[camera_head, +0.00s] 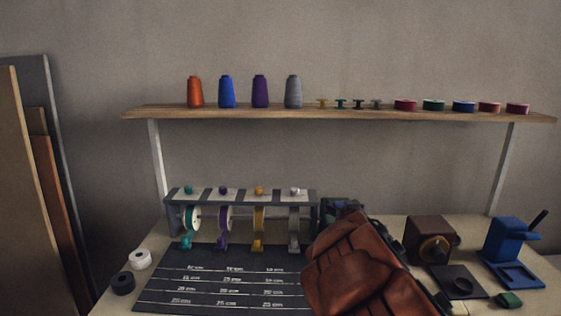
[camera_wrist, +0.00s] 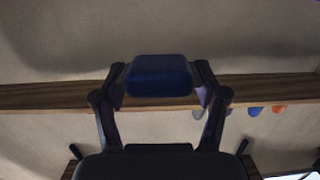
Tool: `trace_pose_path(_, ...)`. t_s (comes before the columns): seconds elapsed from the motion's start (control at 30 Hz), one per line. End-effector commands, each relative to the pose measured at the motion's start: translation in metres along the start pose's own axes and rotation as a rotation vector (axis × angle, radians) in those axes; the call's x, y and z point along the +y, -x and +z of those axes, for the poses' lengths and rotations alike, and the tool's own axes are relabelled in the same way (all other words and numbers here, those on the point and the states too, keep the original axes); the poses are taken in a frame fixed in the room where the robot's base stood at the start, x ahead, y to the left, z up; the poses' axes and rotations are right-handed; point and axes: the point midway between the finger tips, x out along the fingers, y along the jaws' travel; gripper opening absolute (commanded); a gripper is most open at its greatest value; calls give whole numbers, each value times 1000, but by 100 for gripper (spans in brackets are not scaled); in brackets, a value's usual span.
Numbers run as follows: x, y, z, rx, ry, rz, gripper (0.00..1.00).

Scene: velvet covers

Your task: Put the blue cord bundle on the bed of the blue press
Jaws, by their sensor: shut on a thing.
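The blue cord bundle (camera_wrist: 160,75) shows in the wrist view as a rounded dark blue block between the two fingertips. My gripper (camera_wrist: 160,84) is shut on it. In the head view my gripper (camera_head: 341,207) appears dark, beyond my arm, near the right end of the ribbon rack; the bundle is hard to make out there. The blue press (camera_head: 505,243) stands at the right of the bench, with a dark lever angled up. Its flat blue bed (camera_head: 516,275) is at its foot and looks empty. My gripper is well to the left of the press.
A brown machine with a gold wheel (camera_head: 431,240) and a dark plate with a ring (camera_head: 459,284) stand left of the press. A green bundle (camera_head: 509,299) lies before it. A shelf (camera_head: 350,114) with spools runs above. A ribbon rack (camera_head: 240,198) and dark mat (camera_head: 220,278) are left.

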Motion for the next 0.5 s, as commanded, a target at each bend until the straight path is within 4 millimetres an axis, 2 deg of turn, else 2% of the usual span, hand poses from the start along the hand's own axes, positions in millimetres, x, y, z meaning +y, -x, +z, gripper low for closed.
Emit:
trace_pose_path(0.17,-9,14,12,-8,-9,40,48)
trace_pose_path(0.5,-9,66,36,-12,-30,193,48)
